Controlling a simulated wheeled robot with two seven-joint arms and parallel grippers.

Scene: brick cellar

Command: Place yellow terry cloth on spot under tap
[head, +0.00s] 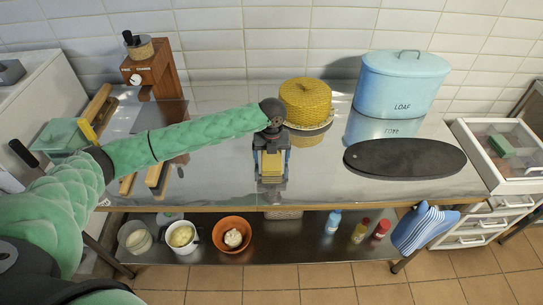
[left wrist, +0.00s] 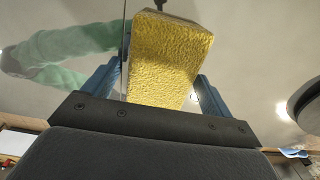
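The yellow terry cloth (head: 271,167) is a folded, block-like pad with a rough surface. It sits between the blue fingers of my left gripper (head: 271,172), over the front middle of the shiny metal table. In the left wrist view the cloth (left wrist: 168,55) fills the space between the two fingers of the left gripper (left wrist: 158,90), which appears shut on it. Its far end sticks out past the fingers. I cannot make out a tap or a marked spot in either view. My right gripper is not in view.
A yellow woven dome (head: 305,98) stands behind the gripper. A blue bread bin (head: 400,82) and black oval board (head: 404,158) are on the right, a wooden grinder (head: 152,70) on the left. The lower shelf (head: 300,248) holds bowls and bottles. The table's front middle is mostly clear.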

